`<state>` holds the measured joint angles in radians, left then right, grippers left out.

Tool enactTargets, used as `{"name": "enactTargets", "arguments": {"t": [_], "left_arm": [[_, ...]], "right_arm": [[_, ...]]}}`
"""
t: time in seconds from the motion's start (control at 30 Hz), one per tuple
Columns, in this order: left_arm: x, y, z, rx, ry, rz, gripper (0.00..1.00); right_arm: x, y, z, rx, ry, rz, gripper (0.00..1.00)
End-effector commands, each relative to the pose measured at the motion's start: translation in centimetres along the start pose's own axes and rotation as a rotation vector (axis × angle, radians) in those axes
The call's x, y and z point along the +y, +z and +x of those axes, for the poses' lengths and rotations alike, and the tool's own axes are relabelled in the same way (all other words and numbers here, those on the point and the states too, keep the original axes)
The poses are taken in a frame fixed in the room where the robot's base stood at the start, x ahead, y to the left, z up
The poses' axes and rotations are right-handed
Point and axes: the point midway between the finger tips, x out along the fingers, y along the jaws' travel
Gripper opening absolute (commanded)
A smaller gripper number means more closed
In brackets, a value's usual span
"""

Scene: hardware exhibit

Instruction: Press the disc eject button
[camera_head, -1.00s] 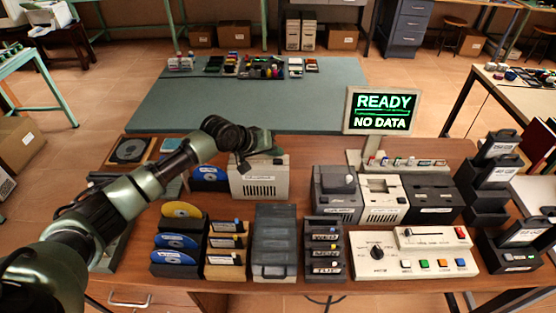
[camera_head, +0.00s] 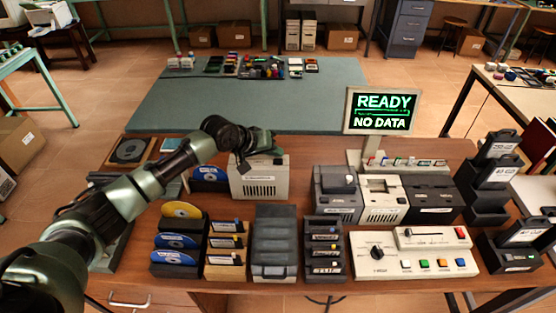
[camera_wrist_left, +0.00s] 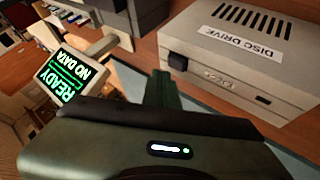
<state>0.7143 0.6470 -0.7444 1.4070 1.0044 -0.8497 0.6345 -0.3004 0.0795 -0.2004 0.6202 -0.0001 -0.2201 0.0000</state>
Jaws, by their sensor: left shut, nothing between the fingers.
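The grey disc drive (camera_head: 262,182) stands at the back middle of the wooden desk. It fills the right of the left wrist view, with its "DISC DRIVE" label (camera_wrist_left: 246,36) and vents showing. On its pale side are a dark rounded spot (camera_wrist_left: 177,62) and a small dark rectangle (camera_wrist_left: 263,99); I cannot tell which is the eject button. My left gripper (camera_head: 246,163) is at the drive's upper left edge in the head view. In the wrist view its shut, empty fingers (camera_wrist_left: 163,88) appear beside the drive; contact is unclear. My right gripper is out of view.
Disc racks (camera_head: 180,240), a grey lidded box (camera_head: 275,240) and a cartridge rack (camera_head: 324,248) stand in front of the drive. A control panel (camera_head: 412,255) with coloured buttons is at right. A screen (camera_head: 379,111) reads "READY NO DATA".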

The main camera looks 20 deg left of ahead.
Motion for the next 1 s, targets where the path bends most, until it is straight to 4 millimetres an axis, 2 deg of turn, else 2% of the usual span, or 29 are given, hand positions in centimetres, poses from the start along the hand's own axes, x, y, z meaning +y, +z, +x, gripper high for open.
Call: {"name": "enactTargets", "arguments": {"t": [1.0], "left_arm": [[-0.46, 0.48, 0.64, 0.000, 0.000, 0.000, 0.00]], "right_arm": [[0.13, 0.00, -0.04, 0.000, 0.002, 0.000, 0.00]]}}
